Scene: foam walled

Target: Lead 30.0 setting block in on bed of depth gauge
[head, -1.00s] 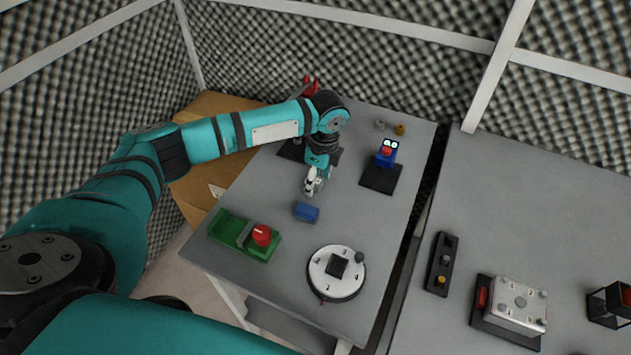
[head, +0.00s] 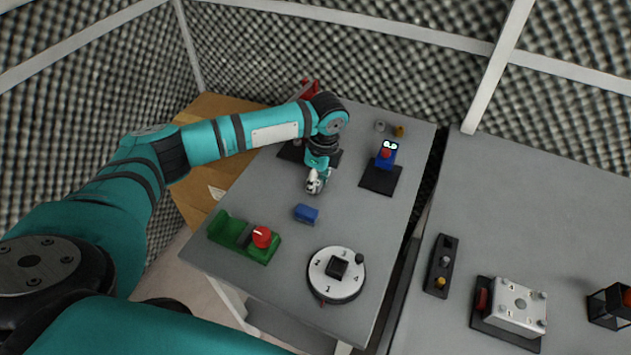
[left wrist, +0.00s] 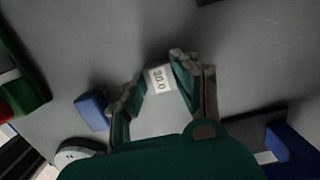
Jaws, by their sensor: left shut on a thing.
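My left gripper (head: 315,184) is low over the grey table, past the small blue block. In the left wrist view, the gripper (left wrist: 156,82) is shut on the pale setting block (left wrist: 158,79), whose label reads 30.0. The block sits between the two fingertips; whether it touches the table I cannot tell. The blue device with a small lit display (head: 388,151), which looks like the depth gauge, stands right of the gripper on a flat black bed (head: 380,180). The bed also shows at the right of the left wrist view (left wrist: 254,126). My right gripper is not in view.
A blue block (head: 306,213) lies in front of the gripper. A green fixture with a red knob (head: 245,238) and a numbered round dial (head: 336,274) stand nearer. Two small knobs (head: 399,131) are at the back. A second table (head: 540,190) lies right, across a gap.

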